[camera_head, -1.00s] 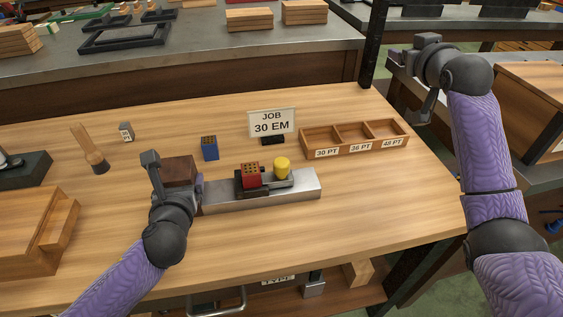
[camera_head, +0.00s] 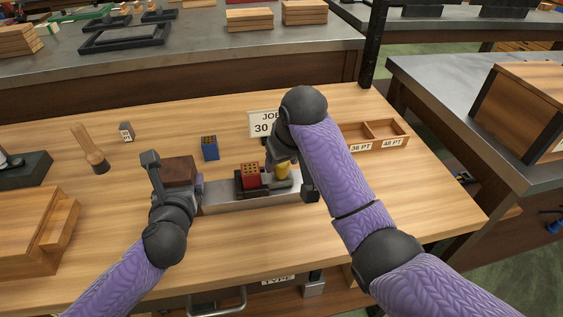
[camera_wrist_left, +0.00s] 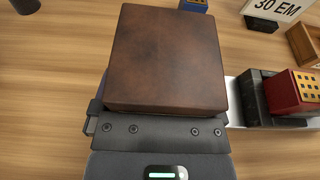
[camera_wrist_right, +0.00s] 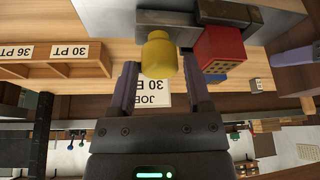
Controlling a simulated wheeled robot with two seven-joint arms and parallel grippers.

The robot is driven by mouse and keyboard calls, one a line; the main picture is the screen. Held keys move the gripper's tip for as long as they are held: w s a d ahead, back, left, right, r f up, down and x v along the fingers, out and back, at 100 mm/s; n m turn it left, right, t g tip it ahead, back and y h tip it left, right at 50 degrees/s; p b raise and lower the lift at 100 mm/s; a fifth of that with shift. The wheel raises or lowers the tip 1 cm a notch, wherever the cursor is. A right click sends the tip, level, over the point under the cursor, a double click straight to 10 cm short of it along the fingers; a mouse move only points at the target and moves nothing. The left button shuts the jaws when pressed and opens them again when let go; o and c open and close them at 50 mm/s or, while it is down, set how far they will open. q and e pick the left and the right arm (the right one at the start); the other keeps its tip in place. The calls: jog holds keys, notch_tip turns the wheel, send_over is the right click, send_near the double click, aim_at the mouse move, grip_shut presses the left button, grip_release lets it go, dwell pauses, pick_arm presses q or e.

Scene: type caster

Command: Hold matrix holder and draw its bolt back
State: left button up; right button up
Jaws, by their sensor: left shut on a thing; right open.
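The matrix holder is a long steel bar (camera_head: 230,197) with a brown block (camera_wrist_left: 167,60) at its left end. A dark carriage on the bar carries a red block with holes (camera_head: 250,178) and a yellow knob (camera_head: 283,174), which looks like the bolt's knob. My left gripper (camera_head: 182,175) is shut on the brown block. My right gripper (camera_wrist_right: 159,78) is open at the yellow knob (camera_wrist_right: 158,56); its fingers are to either side of the knob's near end. I cannot tell whether they touch it. In the head view my right arm partly hides the knob and carriage.
A blue block with holes (camera_head: 209,148) stands behind the bar. A job sign (camera_head: 261,122) and a wooden type tray (camera_head: 392,141) are behind my right arm, partly hidden. A wooden-handled tool (camera_head: 90,150) and a small grey block (camera_head: 126,132) stand at the left.

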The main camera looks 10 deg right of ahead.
jog(key=shift+x, duration=0.8)
jog(key=shift+c, duration=0.3)
grip_shut()
jog(key=d, duration=0.5)
jog(key=shift+o, duration=0.3)
grip_release()
